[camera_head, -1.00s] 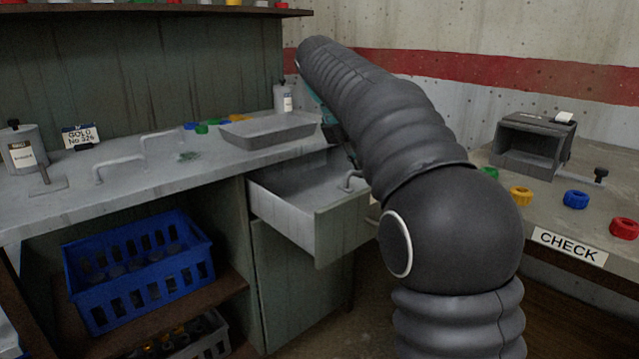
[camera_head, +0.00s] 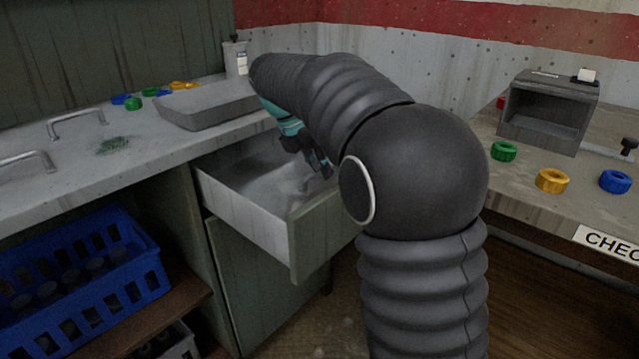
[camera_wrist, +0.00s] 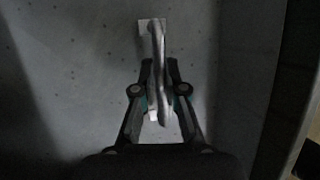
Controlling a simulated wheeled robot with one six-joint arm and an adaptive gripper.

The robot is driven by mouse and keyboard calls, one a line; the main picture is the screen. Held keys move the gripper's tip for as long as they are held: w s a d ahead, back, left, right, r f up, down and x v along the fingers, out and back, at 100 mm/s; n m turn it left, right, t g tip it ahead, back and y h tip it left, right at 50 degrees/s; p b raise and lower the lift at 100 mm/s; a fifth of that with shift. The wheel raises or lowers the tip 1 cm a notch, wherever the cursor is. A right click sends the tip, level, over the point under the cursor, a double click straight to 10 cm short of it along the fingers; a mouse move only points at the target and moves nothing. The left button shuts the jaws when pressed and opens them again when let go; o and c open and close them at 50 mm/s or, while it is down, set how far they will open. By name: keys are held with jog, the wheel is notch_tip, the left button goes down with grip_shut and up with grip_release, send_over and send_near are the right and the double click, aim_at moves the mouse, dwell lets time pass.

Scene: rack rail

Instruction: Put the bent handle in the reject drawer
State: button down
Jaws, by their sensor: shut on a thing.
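My gripper (camera_head: 318,168) reaches over the open drawer (camera_head: 262,226) under the bench, with its fingers at the drawer's mouth. In the wrist view my gripper (camera_wrist: 160,75) is shut on a grey metal handle (camera_wrist: 157,42), which lies lengthwise between the fingers. A flat foot shows at the handle's far end. A plain grey surface with shadowed sides lies below it. I cannot tell whether the handle touches that surface. In the head view the held handle is hard to make out against the drawer's inside. Two other handles (camera_head: 76,116) (camera_head: 24,158) stand on the bench.
A shallow grey tray (camera_head: 205,118) sits on the bench above the drawer, close to my arm. A blue crate (camera_head: 90,300) is on the lower shelf. The table at right holds a dark box (camera_head: 545,135) and coloured rings (camera_head: 552,181).

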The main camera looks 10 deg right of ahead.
jog(key=shift+f, duration=1.85)
jog(key=shift+f, duration=0.1)
jog(key=c, duration=1.2)
grip_release()
jog(key=p+v, duration=0.1)
jog(key=v, duration=1.1)
jog(key=shift+p, duration=0.3)
jog(key=shift+d, duration=0.1)
